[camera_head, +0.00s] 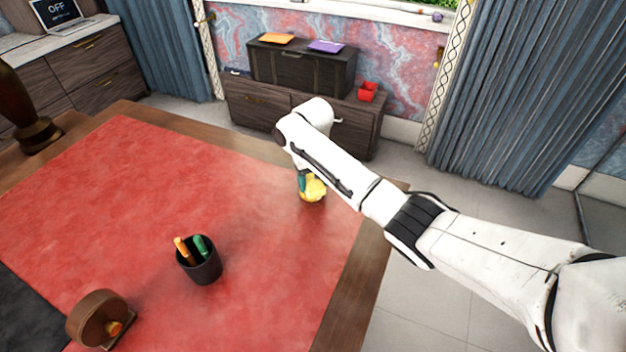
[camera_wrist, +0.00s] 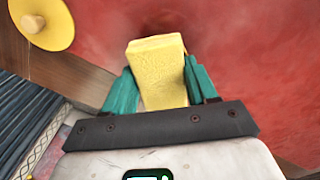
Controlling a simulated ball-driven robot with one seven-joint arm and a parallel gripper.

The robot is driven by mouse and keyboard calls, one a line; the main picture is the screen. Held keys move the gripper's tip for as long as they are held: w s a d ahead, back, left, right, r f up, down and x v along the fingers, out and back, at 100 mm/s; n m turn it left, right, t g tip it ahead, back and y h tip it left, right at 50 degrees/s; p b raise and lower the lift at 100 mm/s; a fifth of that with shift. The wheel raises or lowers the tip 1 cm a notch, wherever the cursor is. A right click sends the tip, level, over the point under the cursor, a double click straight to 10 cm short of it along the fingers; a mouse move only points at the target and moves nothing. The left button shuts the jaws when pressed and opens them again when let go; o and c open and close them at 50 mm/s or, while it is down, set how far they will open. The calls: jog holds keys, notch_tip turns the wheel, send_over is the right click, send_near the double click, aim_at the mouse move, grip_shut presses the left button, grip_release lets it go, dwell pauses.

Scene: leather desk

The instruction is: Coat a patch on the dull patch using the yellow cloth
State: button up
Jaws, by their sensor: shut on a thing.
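My gripper (camera_wrist: 163,88) is shut on the yellow cloth (camera_wrist: 158,72), a folded, block-like piece between its teal fingers. In the head view, my gripper (camera_head: 303,186) hangs low over the far right part of the red leather desk top, partly hidden by my arm. Yellow (camera_head: 314,188) shows beside the fingers there; I cannot tell how much of it is cloth. A darker, dull area (camera_wrist: 185,20) of red leather lies just beyond the cloth in the wrist view. I cannot tell whether the cloth touches the leather.
A round yellow dish-like thing (camera_wrist: 46,22) is at the wrist view's upper left, near the desk's wooden edge. A dark cup (camera_head: 201,265) with pens and a round wooden object (camera_head: 98,318) stand nearer. The red leather (camera_head: 130,200) is clear at the left.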

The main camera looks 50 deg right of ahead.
aim_at(312, 182)
jog(key=shift+r+p, duration=3.5)
jog(key=shift+p, duration=0.1)
jog(key=shift+a+f, duration=0.1)
jog(key=shift+a, duration=0.05)
jog(key=s+a+f+n, duration=0.1)
jog(key=a, duration=0.3)
jog(key=s+a+f+n, duration=0.1)
jog(key=s+a+f, duration=0.1)
jog(key=a, duration=0.3)
jog(key=s+a+f, duration=0.1)
jog(key=a+f, duration=0.1)
jog(key=a, duration=0.2)
jog(key=shift+s+a+n+b, duration=0.25)
jog(key=shift+n+b, duration=0.1)
jog(key=shift+n, duration=0.05)
jog(key=s+a, duration=0.2)
jog(key=a, duration=0.1)
jog(key=s+a+f+n, duration=0.1)
jog(key=s+a, duration=0.2)
jog(key=a, duration=0.1)
jog(key=s+a+n, duration=0.1)
jog(key=s+a, duration=0.1)
jog(key=a, duration=0.1)
jog(key=shift+s+a+f, duration=0.2)
jog(key=shift+s+a, duration=0.4)
jog(key=shift+w+d+r, duration=0.1)
